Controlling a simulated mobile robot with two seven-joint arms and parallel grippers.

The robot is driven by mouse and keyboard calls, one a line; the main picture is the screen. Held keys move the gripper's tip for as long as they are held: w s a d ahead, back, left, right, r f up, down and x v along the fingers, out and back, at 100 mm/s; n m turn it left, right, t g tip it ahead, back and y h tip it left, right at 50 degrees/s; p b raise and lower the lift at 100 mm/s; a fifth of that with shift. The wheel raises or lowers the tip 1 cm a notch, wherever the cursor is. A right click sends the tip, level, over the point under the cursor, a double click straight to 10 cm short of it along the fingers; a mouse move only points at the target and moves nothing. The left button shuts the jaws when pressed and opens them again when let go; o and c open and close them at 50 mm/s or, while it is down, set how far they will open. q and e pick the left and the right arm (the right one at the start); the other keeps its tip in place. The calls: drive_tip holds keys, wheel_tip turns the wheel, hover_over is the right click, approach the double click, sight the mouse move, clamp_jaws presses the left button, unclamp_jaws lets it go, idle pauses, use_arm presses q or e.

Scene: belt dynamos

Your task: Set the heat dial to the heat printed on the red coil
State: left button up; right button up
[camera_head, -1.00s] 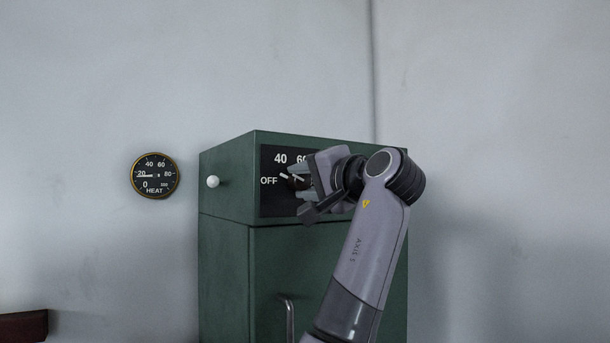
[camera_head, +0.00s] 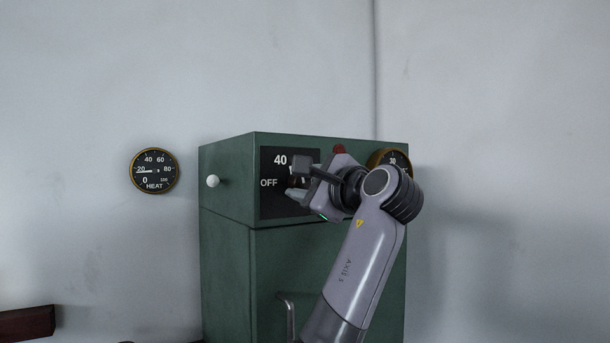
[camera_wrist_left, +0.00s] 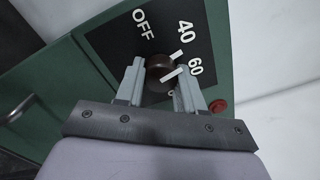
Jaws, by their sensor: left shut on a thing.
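The heat dial is a dark brown knob (camera_wrist_left: 158,70) on a black panel (camera_head: 270,202) of the green cabinet. OFF, 40 and 60 are readable in the left wrist view. Two short white bars show on or beside the knob, on its side facing 40 and 60; I cannot tell exactly which number the pointer meets. My left gripper (camera_head: 297,180) is shut on the knob, one finger on each side; it also shows in the left wrist view (camera_wrist_left: 163,75). It hides the right part of the panel in the head view. The red coil and my right gripper are not in view.
A round HEAT gauge (camera_head: 154,171) hangs on the wall at left, its needle near 20. A white ball knob (camera_head: 213,181) sticks out of the cabinet's left side. A red button or lamp (camera_wrist_left: 218,106) and a round brass-rimmed dial (camera_head: 393,156) are right of the panel.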

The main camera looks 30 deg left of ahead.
use_arm(q)
drive_tip(key=m+p, duration=0.2)
drive_tip(key=m, duration=0.1)
drive_tip(key=shift+r+m, duration=0.1)
drive_tip(key=shift+m, duration=0.3)
drive_tip(key=m, duration=0.2)
drive_tip(key=shift+m+p, duration=0.3)
drive_tip(key=shift+m, duration=0.1)
drive_tip(key=m, duration=0.3)
drive_tip(key=shift+s+m+t, duration=0.1)
drive_tip(key=shift+m+t, duration=0.2)
drive_tip(key=shift+m, duration=0.1)
drive_tip(key=m, duration=0.4)
drive_tip(key=shift+a+m, duration=0.1)
drive_tip(key=shift+m, duration=1)
drive_tip(key=shift+s+m+b, duration=0.1)
drive_tip(key=shift+m+b, duration=0.25)
drive_tip(key=shift+m, duration=0.25)
drive_tip(key=shift+m+h+b, duration=0.3)
drive_tip(key=shift+m+b, duration=1.3)
drive_tip(key=shift+b, duration=0.1)
